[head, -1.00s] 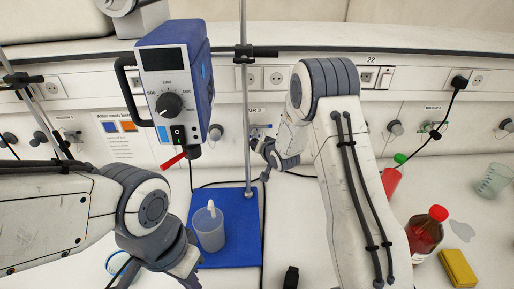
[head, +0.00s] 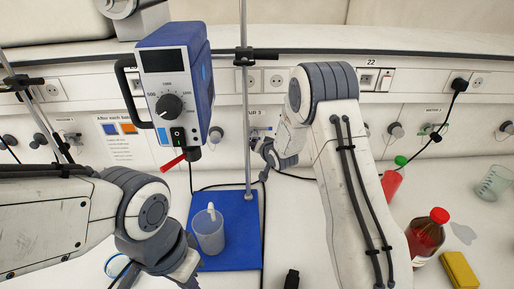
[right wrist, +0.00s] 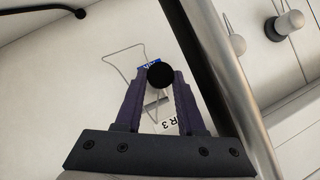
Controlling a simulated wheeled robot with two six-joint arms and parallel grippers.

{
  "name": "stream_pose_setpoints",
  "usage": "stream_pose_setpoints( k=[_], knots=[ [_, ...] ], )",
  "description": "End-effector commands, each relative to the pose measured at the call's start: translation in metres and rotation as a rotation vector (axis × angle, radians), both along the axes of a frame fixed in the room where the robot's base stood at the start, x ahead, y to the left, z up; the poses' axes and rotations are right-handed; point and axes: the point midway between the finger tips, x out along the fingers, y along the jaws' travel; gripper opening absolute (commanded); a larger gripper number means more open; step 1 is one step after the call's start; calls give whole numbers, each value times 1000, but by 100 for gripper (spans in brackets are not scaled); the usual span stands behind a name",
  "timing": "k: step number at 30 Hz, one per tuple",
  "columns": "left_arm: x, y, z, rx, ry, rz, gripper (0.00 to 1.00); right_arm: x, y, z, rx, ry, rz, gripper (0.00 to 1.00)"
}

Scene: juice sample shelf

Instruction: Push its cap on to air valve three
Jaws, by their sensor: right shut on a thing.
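The AIR 3 label (head: 254,112) is on the white wall panel, behind the metal rod. Part of the label also shows in the right wrist view (right wrist: 170,125). My right gripper (head: 257,143) is up close to the panel below this label. In the right wrist view its fingers (right wrist: 157,80) are shut on a round black cap (right wrist: 160,76) at their tips. A bit of blue shows just behind the cap; the valve itself is mostly hidden, so I cannot tell if the cap touches it. My left gripper (head: 187,272) hangs low at the left; its fingers are unclear.
The metal rod (right wrist: 205,70) runs close beside my right gripper. A blue stirrer (head: 175,85) hangs above a beaker (head: 208,235) on a blue base (head: 240,250). A red-capped bottle (head: 425,235) and yellow sponge (head: 459,270) stand at right. A loose cord (right wrist: 118,55) loops on the panel.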

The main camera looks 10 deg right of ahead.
Motion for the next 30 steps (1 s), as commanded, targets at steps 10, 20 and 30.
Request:
stream_pose_setpoints(
  k=[10, 20, 30],
  knots=[
    [0, 0, -1, 0, 0, 0, 0, 6, -2, 0, 0, -1, 0, 0],
    [0, 0, -1, 0, 0, 0, 0, 13, -3, 0, 0, 0, 0, 0],
    [0, 0, -1, 0, 0, 0, 0, 14, -3, 0, -1, 0, 0, 73]
  ],
)
